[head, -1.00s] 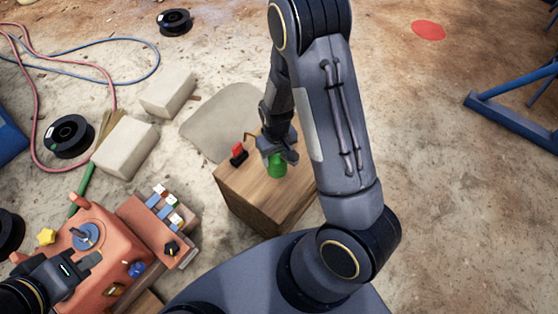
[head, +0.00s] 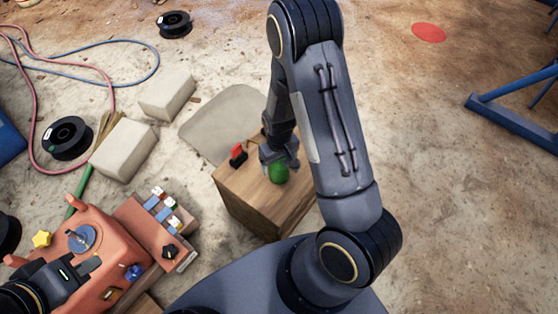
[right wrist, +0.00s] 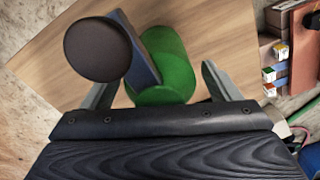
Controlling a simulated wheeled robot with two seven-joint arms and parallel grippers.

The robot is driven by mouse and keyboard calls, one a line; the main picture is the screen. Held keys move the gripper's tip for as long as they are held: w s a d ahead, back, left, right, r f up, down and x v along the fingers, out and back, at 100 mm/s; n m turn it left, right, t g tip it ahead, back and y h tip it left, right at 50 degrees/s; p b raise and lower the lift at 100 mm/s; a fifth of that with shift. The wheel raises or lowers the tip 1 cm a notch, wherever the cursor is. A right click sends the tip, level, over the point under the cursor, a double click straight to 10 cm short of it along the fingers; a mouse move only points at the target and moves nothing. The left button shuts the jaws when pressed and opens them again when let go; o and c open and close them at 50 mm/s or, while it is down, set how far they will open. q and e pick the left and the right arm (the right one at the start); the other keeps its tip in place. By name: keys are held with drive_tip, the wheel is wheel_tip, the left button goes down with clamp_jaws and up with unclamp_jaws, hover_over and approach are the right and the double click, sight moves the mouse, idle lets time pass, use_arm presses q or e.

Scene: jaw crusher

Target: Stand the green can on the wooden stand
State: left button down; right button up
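The green can (head: 278,173) is at the top of the wooden stand (head: 268,206), and it also shows in the right wrist view (right wrist: 172,62). It looks upright there, but its base is not clearly visible. My right gripper (head: 279,160) is around the can. In the right wrist view its fingers (right wrist: 163,88) stand apart on either side, with gaps between them and the can. My left gripper (head: 90,268) is low at the left, over the orange machine; its fingertips are too unclear to judge.
A red-and-black item (head: 237,155) stands on the stand, left of the can. A dark round disc (right wrist: 97,50) on a blue bar is close beside the can in the wrist view. Pale blocks (head: 124,147) and a black spool (head: 68,138) lie on the floor at left.

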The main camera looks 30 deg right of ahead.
drive_tip(key=shift+r+p, duration=0.35)
drive_tip(key=shift+r, duration=0.3)
wheel_tip(320, 180, up, 11)
drive_tip(key=p, duration=0.3)
drive_tip(key=shift+p, duration=0.3)
drive_tip(key=s+a+r+m+t+y, duration=0.15)
drive_tip(key=s+r, duration=0.25)
drive_tip(key=r, duration=0.4)
drive_tip(key=s+a+r+t+y, duration=0.1)
drive_tip(key=s+r+t+y, duration=0.15)
drive_tip(key=r, duration=0.55)
drive_tip(key=s+a+r+t, duration=0.1)
drive_tip(key=s+r, duration=0.4)
drive_tip(key=s, duration=0.5)
drive_tip(key=shift+s+a+r+t, duration=0.25)
drive_tip(key=shift+a+t, duration=0.05)
drive_tip(key=shift+a, duration=0.1)
drive_tip(key=shift+r, duration=0.15)
